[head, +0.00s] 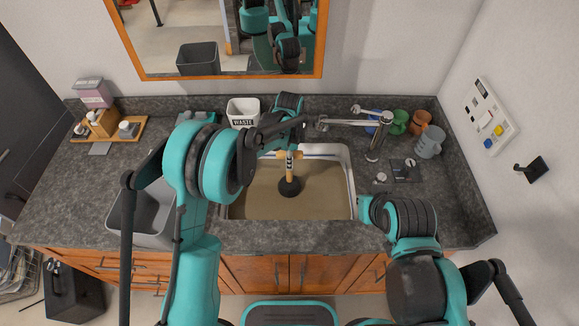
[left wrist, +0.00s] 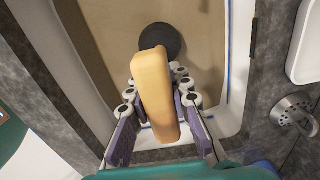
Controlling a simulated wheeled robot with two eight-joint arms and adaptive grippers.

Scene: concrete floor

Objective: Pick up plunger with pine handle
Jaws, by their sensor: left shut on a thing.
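The plunger has a light pine handle (head: 289,163) and a black rubber cup (head: 289,187). It is upright over the sink (head: 325,205), cup down; I cannot tell whether the cup touches the sink's bottom. My left gripper (head: 288,153) reaches over the sink from the left and is shut on the upper handle. In the left wrist view the handle (left wrist: 155,85) lies between the fingers of my left gripper (left wrist: 157,85), with the dark cup (left wrist: 160,40) beyond it. My right arm is bent at the lower right; its gripper does not show.
The sink holds brownish water. A white waste bin (head: 243,112) is behind the sink. A grey bin (head: 150,225) sits left. The left counter has free room.

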